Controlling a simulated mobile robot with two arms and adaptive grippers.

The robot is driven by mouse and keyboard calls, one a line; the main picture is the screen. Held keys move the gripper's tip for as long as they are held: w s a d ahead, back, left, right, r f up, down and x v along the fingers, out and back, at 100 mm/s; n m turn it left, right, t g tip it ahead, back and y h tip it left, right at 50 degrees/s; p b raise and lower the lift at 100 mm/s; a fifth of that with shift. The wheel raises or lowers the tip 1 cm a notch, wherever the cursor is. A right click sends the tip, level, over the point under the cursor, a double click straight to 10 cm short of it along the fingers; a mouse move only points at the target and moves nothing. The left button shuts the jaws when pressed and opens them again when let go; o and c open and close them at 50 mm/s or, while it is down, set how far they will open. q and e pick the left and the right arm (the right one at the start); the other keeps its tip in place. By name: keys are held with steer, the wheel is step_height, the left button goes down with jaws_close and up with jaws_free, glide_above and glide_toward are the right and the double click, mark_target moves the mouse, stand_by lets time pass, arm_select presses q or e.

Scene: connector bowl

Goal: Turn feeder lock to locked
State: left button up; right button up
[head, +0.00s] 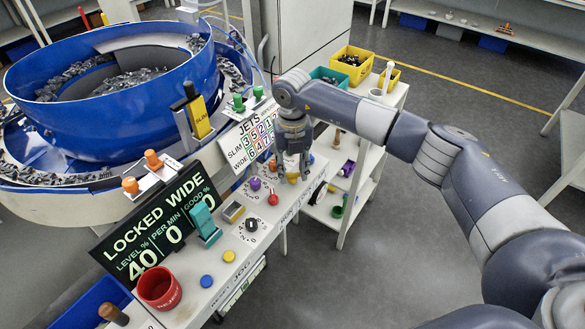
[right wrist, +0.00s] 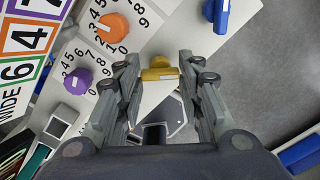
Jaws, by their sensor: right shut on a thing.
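My right gripper (head: 290,172) reaches down over the console (head: 245,262) near its far right end. In the right wrist view the two fingers (right wrist: 160,68) stand on either side of a yellow knob (right wrist: 158,73) and are shut on it. A bit of the yellow knob (head: 292,178) also shows under the gripper in the head view. The knob's label is hidden, so I cannot read its setting. The black display (head: 160,225) reads "LOCKED WIDE", with 40, 0 and 0 below. My left gripper is not in view.
A purple dial (right wrist: 77,80), an orange dial (right wrist: 112,27) and a blue knob (right wrist: 215,14) surround the gripper. A blue feeder bowl (head: 120,85) with dark parts stands at left. A red cup (head: 158,288) is at the near end. A shelf cart (head: 345,200) stands behind.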

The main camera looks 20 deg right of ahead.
mark_target(293, 173)
stand_by(0.5)
steer(key=o, duration=1.1)
steer(key=shift+c, duration=0.2)
step_height(293, 173, up, 12)
steer(key=shift+s, duration=0.1)
